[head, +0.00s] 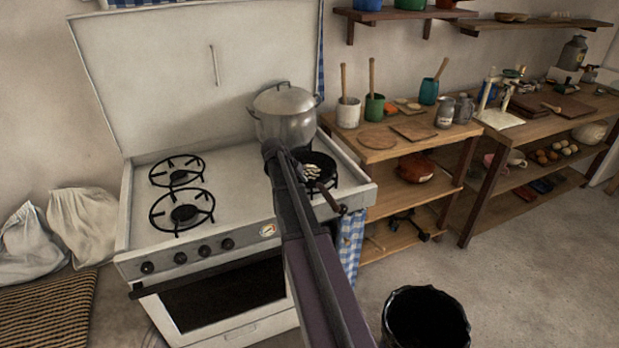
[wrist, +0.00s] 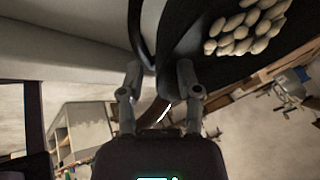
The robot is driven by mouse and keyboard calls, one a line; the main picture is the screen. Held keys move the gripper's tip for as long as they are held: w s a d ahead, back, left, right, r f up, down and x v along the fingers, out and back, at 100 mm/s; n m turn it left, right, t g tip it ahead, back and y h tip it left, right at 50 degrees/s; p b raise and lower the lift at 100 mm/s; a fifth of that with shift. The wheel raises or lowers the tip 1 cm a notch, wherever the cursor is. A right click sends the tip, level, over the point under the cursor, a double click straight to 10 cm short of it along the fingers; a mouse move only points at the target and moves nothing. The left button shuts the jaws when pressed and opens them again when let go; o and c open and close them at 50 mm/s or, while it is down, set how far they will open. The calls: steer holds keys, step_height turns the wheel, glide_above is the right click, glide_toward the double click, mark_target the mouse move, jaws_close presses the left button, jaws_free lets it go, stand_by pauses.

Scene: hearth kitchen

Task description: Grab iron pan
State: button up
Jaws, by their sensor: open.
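The black iron pan (head: 327,161) sits on the right front side of the white stove, holding pale, nut-like pieces (head: 311,172). Its brown handle (head: 329,196) points out over the stove's front edge. In the wrist view the dark pan (wrist: 190,52) fills the top right, with the pale pieces (wrist: 245,28) in it. My gripper (wrist: 158,72) is open at the handle side of the pan. The brown handle (wrist: 160,112) shows between the fingers; I cannot tell whether either finger touches it. My arm hides part of the pan in the head view.
A lidded metal pot (head: 285,115) stands just behind the pan on the stove (head: 215,205). Two bare burners are on the left. A wooden shelf unit (head: 372,152) with cups and boards stands to the right. A black bin (head: 425,318) is on the floor in front.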

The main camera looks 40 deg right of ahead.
stand_by(0.5)
jaws_close()
steer(key=shift+r, duration=0.2)
step_height(320, 180, up, 4)
steer(key=p, duration=0.4)
steer(key=shift+f, duration=0.25)
steer(key=s+a, duration=0.3)
steer(key=s, duration=0.4)
steer(key=s+a+r+p, duration=0.1)
steer(key=s+a, duration=0.3)
steer(key=s, duration=0.3)
steer(key=shift+a, duration=0.25)
steer(key=shift+r, duration=0.25)
